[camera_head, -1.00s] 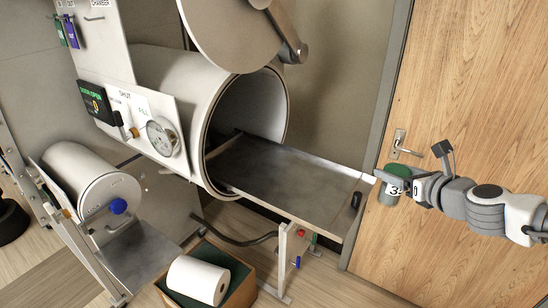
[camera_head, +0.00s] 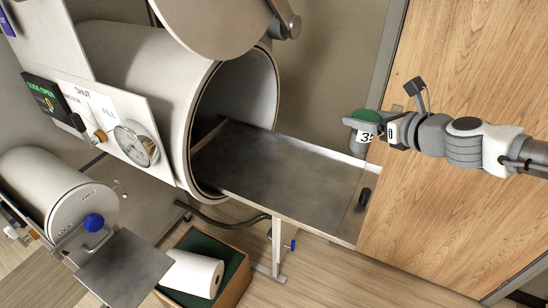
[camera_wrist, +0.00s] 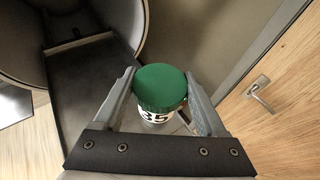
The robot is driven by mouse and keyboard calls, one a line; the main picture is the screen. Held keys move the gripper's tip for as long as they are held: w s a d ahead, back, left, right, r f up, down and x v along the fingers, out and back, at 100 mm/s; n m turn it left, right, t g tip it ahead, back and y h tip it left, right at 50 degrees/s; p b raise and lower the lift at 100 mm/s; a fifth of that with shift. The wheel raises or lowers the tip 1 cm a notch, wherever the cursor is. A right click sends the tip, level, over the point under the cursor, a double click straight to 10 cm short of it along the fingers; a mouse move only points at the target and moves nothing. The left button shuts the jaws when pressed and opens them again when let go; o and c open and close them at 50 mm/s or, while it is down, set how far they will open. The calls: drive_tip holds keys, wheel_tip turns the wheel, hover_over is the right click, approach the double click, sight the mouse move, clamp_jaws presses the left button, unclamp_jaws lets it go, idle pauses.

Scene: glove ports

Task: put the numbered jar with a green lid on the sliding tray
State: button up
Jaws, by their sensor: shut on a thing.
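The jar (camera_head: 363,137) has a green lid and a white label with dark digits; the label reads "35" in the wrist view (camera_wrist: 158,113). My gripper (camera_head: 372,124) is shut on the jar, with one finger on each side of it in the wrist view. The jar is held upright or nearly so, by the right back edge of the sliding tray in the head view. The sliding tray (camera_head: 285,175) is a dark metal plate pulled out of the large open cylinder, and it looks bare. I cannot tell the jar's height above it.
The large cylinder chamber (camera_head: 190,100) stands open, its round door (camera_head: 215,20) swung up above. A dark handle (camera_head: 364,197) sits at the tray's outer end. A wooden door (camera_head: 460,80) is at the right. A box with a white roll (camera_head: 195,273) stands below.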

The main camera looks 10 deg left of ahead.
drive_tip(key=shift+w+a+f+b, duration=0.25)
drive_tip(key=shift+w+a+f, duration=0.05)
drive_tip(key=shift+a+f, duration=1.55)
drive_tip(key=shift+w+a+f+b, duration=0.25)
drive_tip(key=shift+a+f+b, duration=0.05)
drive_tip(key=shift+a+f, duration=1.55)
drive_tip(key=shift+w+a+f+b, duration=0.25)
drive_tip(key=shift+w+a+f, duration=0.05)
drive_tip(key=shift+a+f, duration=1.55)
drive_tip(key=shift+a, duration=0.1)
drive_tip(key=shift+f, duration=0.1)
drive_tip(key=o, duration=1.4)
drive_tip(key=shift+c, duration=0.2)
